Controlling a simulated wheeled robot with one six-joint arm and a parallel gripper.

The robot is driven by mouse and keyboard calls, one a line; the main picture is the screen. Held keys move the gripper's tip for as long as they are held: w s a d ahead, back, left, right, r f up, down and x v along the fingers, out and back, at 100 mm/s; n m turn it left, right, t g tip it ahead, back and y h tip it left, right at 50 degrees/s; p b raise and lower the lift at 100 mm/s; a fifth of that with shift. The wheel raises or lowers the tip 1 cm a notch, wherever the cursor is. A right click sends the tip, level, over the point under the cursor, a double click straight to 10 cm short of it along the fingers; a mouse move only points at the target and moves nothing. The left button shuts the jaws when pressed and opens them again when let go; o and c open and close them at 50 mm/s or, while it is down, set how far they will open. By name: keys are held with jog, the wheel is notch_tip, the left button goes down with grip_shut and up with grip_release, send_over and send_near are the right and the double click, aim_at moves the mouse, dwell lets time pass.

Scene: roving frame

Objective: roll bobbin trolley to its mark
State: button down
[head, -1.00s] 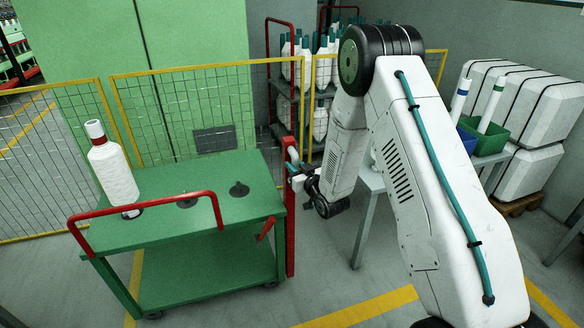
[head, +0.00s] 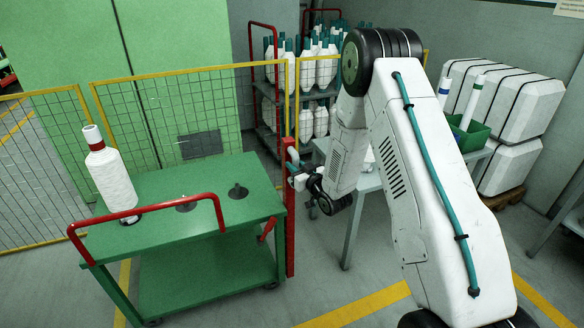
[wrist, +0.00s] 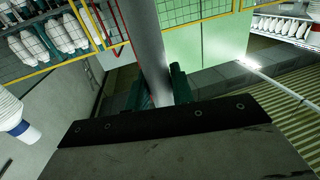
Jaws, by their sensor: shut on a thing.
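The bobbin trolley (head: 165,225) is a green two-deck cart with a red push rail at its front left. One white bobbin (head: 112,182) with a red band stands upright on its top deck, beside dark pegs. A red post (head: 290,225) rises at the trolley's right side, with a grey bar at its top. My gripper (head: 300,180) is at this bar, right of the post. In the wrist view the grey bar (wrist: 148,45) runs between the teal fingertips, and my gripper (wrist: 158,90) is shut on it. Yellow floor lines (head: 360,304) show; the trolley's mark cannot be singled out.
A yellow-framed mesh fence (head: 190,110) stands close behind the trolley. A rack of bobbins (head: 305,85) is beyond it. A grey table (head: 347,215) with a green bin (head: 470,135) is at the right, near my arm. Floor in front of the trolley's right side looks clear.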

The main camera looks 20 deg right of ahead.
jog(key=shift+d, duration=1.7)
jog(key=d, duration=1.1)
jog(key=shift+d, duration=0.4)
dwell(0.7)
dwell(0.4)
jog(key=c, duration=0.9)
grip_release()
jog(key=shift+o, duration=0.2)
jog(key=shift+s, duration=0.1)
jog(key=s+d, duration=0.1)
jog(key=s, duration=0.5)
jog(key=shift+s, duration=0.35)
